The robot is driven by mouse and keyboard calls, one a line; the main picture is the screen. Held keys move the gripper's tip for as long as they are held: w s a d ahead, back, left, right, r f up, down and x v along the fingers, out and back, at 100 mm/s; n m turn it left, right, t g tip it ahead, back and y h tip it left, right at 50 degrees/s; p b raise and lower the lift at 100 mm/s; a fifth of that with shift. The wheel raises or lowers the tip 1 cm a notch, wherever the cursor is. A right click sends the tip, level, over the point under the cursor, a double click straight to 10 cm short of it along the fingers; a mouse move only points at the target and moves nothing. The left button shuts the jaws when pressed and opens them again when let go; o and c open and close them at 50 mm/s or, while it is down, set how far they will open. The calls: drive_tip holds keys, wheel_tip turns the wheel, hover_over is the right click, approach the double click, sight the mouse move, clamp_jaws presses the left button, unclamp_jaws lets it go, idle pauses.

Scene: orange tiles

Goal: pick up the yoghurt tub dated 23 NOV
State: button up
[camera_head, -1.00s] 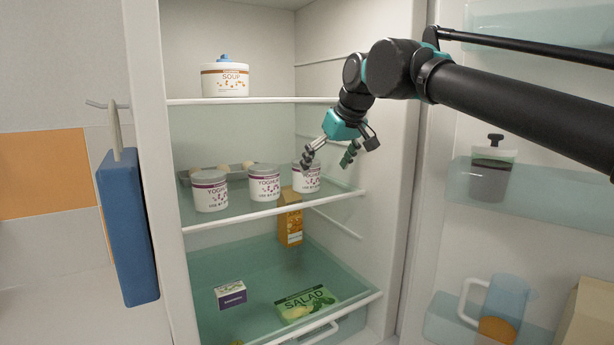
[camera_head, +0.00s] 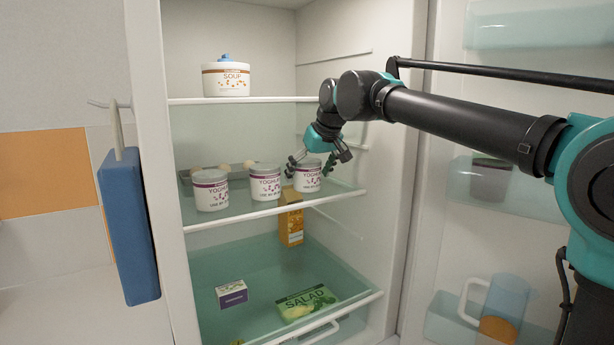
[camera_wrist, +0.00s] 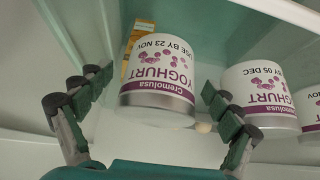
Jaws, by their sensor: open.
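The yoghurt tub dated 23 NOV (camera_wrist: 160,75) is white with a purple band and upside down in the wrist view. It is the rightmost tub (camera_head: 308,181) on the middle shelf in the head view. My gripper (camera_head: 310,168) is open over it, with one finger to each side. In the wrist view the fingertips of my gripper (camera_wrist: 156,87) flank the tub with gaps showing. A tub dated 05 DEC (camera_wrist: 262,97) stands beside it, the middle tub (camera_head: 265,186) of the row. The leftmost tub (camera_head: 210,192) shows only part of its date, ending in NOV.
An egg tray (camera_head: 184,178) lies behind the tubs. A soup pot (camera_head: 226,80) stands on the shelf above. An orange carton (camera_head: 291,224), a salad pack (camera_head: 306,302) and a small purple-and-white box (camera_head: 231,294) are below. The fridge's right wall is close to my gripper.

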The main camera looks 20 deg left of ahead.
drive_tip(key=c, duration=1.5)
drive_tip(key=shift+r, duration=0.1)
